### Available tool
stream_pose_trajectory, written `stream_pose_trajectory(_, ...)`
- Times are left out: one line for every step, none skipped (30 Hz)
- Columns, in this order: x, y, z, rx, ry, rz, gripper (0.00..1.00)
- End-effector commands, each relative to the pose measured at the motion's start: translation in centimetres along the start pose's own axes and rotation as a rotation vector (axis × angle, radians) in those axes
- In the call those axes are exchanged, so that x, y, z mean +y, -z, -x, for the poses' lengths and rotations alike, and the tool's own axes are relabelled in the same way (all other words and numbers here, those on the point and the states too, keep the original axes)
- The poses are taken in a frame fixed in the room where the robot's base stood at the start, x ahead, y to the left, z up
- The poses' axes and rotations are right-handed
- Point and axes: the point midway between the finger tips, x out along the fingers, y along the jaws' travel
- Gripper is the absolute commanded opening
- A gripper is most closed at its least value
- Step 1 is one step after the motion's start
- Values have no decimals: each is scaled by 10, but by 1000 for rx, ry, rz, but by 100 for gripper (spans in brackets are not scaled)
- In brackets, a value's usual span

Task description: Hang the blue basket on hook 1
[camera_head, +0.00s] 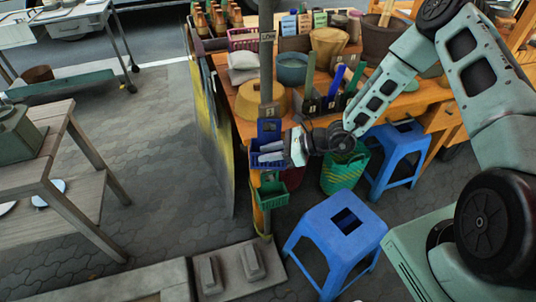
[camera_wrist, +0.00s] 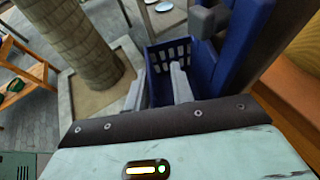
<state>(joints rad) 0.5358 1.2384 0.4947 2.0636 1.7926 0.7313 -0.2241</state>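The blue basket (camera_head: 264,160) has slotted walls and a tall blue back part. It is in front of the grey pole (camera_head: 267,75), above a green basket (camera_head: 271,193). I cannot tell whether it hangs or rests on something. My gripper (camera_head: 274,152) reaches it from the right. In the wrist view, the two pale fingers of my gripper (camera_wrist: 158,88) are apart. The right finger is over the inside of the blue basket (camera_wrist: 170,55), and the left finger is beside its left edge. I cannot make out contact. Hook 1 is not clearly readable.
An orange workbench (camera_head: 228,92) with pots, bottles and tools stands behind the pole. Blue stools (camera_head: 335,232) and a green woven basket (camera_head: 342,172) are at right. A wooden table (camera_head: 62,135) is at left. Paved floor between table and pole is clear.

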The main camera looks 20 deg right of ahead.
Motion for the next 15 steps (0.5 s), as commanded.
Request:
stream_pose_trajectory(-5,2,2,3,12,0,30)
stream_pose_trajectory(-5,2,2,3,11,0,31)
stream_pose_trajectory(-4,1,1,3,9,0,31)
stream_pose_trajectory(-4,1,1,2,8,0,31)
stream_pose_trajectory(-3,1,1,2,7,0,31)
stream_pose_trajectory(-3,1,0,2,6,0,31)
stream_pose_trajectory(-2,1,0,1,5,0,31)
stream_pose_trajectory(-2,1,0,1,4,0,31)
stream_pose_trajectory(-2,0,0,1,3,0,31)
stream_pose_trajectory(-1,0,0,1,2,0,31)
stream_pose_trajectory(-1,0,0,0,2,0,31)
stream_pose_trajectory(-1,0,-1,0,1,0,31)
stream_pose_trajectory(0,0,-1,0,0,0,31)
stream_pose_trajectory(0,0,-1,0,0,0,31)
stream_pose_trajectory(0,0,-1,1,-1,0,31)
